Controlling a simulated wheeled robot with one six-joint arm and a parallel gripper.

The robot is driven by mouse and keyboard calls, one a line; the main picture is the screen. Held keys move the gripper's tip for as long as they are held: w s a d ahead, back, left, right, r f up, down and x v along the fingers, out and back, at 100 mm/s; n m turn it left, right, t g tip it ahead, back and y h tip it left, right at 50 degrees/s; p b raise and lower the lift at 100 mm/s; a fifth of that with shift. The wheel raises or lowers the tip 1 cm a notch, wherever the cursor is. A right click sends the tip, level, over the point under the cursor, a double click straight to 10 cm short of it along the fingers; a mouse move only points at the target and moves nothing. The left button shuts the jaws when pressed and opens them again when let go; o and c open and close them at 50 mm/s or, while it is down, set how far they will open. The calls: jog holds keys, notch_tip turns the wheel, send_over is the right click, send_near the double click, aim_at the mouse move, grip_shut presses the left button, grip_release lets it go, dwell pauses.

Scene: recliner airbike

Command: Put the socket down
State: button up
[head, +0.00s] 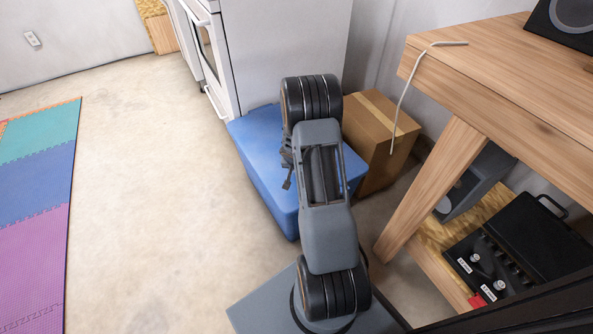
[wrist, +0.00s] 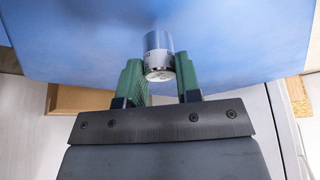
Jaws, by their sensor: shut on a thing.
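The socket (wrist: 158,52) is a small silver metal cylinder in the wrist view, with a shiny band and a paler end towards the camera. My gripper (wrist: 159,76) has green fingers on either side of it and is shut on it. The blue box (wrist: 75,45) fills the background behind the socket; whether the socket touches it, I cannot tell. In the head view, the blue box (head: 262,150) stands on the floor under my arm. My arm hides the socket and the fingers there.
A cardboard box (head: 376,115) stands right of the blue box, and a white appliance (head: 285,45) stands behind it. A wooden workbench (head: 500,65) with a dangling cable (head: 402,95) is at the right. Open concrete floor (head: 150,170) and a coloured foam mat (head: 38,190) lie to the left.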

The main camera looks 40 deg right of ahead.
jog(key=shift+f, duration=0.8)
jog(key=shift+b, duration=0.3)
jog(key=shift+f, duration=0.2)
jog(key=o, duration=1)
jog(key=shift+r, duration=0.2)
